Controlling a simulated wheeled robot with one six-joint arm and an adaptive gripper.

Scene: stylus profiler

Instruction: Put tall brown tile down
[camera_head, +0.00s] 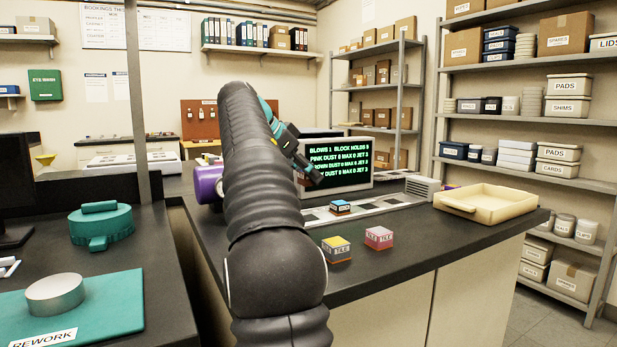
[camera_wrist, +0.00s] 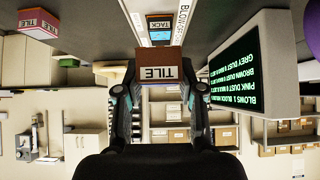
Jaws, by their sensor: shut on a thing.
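The tall brown tile (camera_wrist: 160,72) is between the fingers of my gripper (camera_wrist: 160,92) in the wrist view, its white TILE label upside down. My gripper (camera_head: 312,178) is shut on it. In the head view, the gripper is above the bench in front of the screen, and my arm hides most of the held tile. A blue-topped TACK block (camera_head: 340,207) stands on the black-and-white strip (camera_head: 375,205); it also shows beyond the held tile in the wrist view (camera_wrist: 159,34). Whether the held tile touches anything beneath it, I cannot tell.
A yellow-topped block (camera_head: 337,249) and a pink block (camera_head: 379,237) stand near the bench's front edge. A screen (camera_head: 338,168) with green text stands behind the strip. A cream tray (camera_head: 487,203) is at the right. Bare dark bench (camera_head: 430,225) lies between the pink block and the tray.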

